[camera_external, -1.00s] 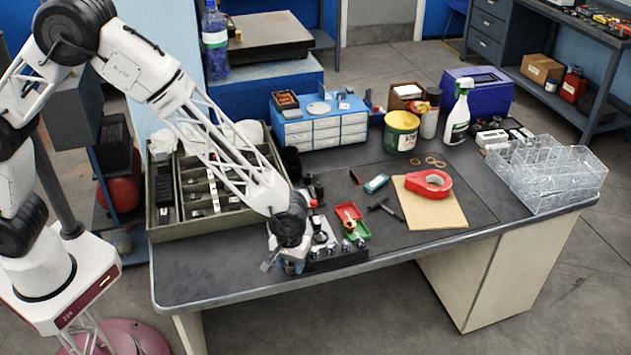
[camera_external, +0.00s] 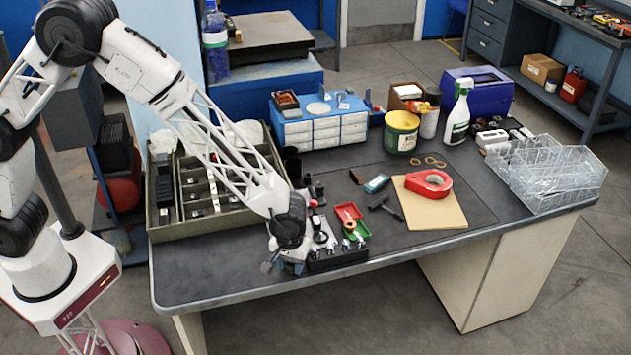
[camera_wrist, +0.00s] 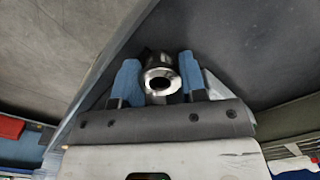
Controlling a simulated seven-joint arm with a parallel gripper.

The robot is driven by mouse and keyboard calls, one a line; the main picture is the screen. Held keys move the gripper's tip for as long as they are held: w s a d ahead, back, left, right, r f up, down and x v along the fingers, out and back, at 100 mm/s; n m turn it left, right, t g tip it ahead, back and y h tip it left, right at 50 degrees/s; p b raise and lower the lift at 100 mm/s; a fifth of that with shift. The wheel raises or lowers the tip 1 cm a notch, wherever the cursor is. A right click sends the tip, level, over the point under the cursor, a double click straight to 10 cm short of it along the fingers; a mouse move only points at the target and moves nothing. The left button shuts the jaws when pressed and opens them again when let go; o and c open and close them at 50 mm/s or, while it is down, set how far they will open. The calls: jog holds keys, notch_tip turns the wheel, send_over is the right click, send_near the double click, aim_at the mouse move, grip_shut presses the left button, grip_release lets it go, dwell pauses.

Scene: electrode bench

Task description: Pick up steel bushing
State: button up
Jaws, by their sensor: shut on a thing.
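The steel bushing (camera_wrist: 161,80) is a shiny metal ring with a dark hole, seen in the wrist view between two blue finger pads. My gripper (camera_wrist: 158,80) is shut on it, one pad on each side. In the external view my gripper (camera_external: 287,262) is low at the front edge of the bench, left of a black block with several metal knobs. The bushing cannot be made out there, hidden by the gripper and wrist. I cannot tell whether the bushing touches the bench.
A black block (camera_external: 338,257) with metal knobs stands right beside my gripper. Red and green small trays (camera_external: 351,226) lie behind it. A divided grey-green bin (camera_external: 160,222) stands to the left. The bench front (camera_external: 205,280) left of my gripper is clear.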

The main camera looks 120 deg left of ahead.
jog(key=shift+r, duration=0.2)
jog(key=shift+r, duration=0.45)
jog(key=shift+s+d+r, duration=0.1)
jog(key=shift+s+r, duration=0.05)
jog(key=shift+r, duration=0.45)
jog(key=shift+s+d+r, duration=0.1)
jog(key=shift+r, duration=0.5)
jog(key=s+d, duration=0.2)
jog(key=s, duration=0.2)
jog(key=s+d+r, duration=0.1)
jog(key=s+d, duration=0.1)
jog(key=s, duration=0.3)
jog(key=s+d, duration=0.3)
jog(key=s, duration=0.1)
jog(key=shift+s+r, duration=0.15)
jog(key=shift+s, duration=0.2)
jog(key=shift+w, duration=0.1)
